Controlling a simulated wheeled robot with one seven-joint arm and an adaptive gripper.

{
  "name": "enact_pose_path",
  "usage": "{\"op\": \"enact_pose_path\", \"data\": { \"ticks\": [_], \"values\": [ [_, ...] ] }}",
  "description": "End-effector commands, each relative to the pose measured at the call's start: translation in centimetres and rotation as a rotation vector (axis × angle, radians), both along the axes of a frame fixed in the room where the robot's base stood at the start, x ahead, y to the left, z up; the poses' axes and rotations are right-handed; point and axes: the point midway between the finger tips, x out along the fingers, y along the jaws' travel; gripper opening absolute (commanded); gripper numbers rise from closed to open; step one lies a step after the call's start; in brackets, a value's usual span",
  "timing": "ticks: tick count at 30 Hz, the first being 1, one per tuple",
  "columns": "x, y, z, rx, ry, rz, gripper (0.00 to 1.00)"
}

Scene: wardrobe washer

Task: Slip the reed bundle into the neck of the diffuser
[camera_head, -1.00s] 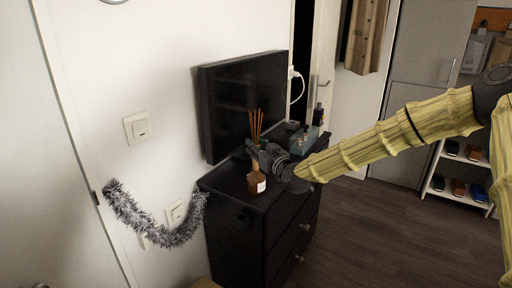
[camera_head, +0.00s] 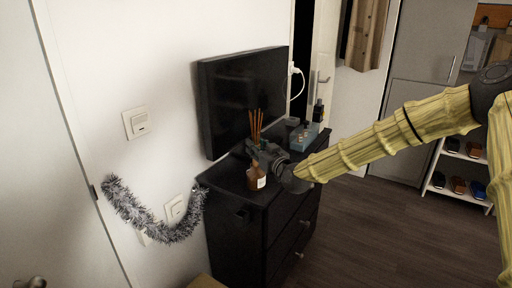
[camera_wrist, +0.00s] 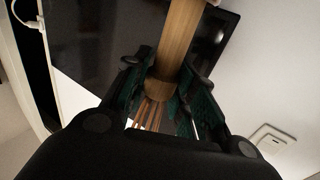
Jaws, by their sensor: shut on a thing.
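The reed bundle (camera_head: 256,125) stands about upright, its thin orange reeds fanning up above my gripper. The amber diffuser bottle (camera_head: 256,179), with a pale label, stands on the dark dresser top directly below. My gripper (camera_head: 260,154) is shut on the bundle just above the bottle. In the wrist view, my gripper's green-padded fingers (camera_wrist: 165,90) press on both sides of the bundle's thick wooden stem (camera_wrist: 180,38); the thin reeds show beyond the fingers. The stem's lower end and the bottle's neck run together in the head view, so I cannot tell how deep the stem sits.
A black television (camera_head: 243,100) stands close behind the bundle, against the white wall. A bluish box (camera_head: 304,138) and a dark bottle (camera_head: 318,111) are on the dresser (camera_head: 231,180) to the right. Silver tinsel (camera_head: 155,225) hangs at left.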

Motion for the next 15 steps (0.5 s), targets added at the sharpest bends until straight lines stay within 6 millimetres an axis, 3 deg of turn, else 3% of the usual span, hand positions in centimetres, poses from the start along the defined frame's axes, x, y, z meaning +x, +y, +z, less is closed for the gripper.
{"op": "enact_pose_path", "data": {
  "ticks": [15],
  "values": [
    [0.01, 0.01, -1.03, -0.001, 0.0, 0.0, 0.02]
  ]
}}
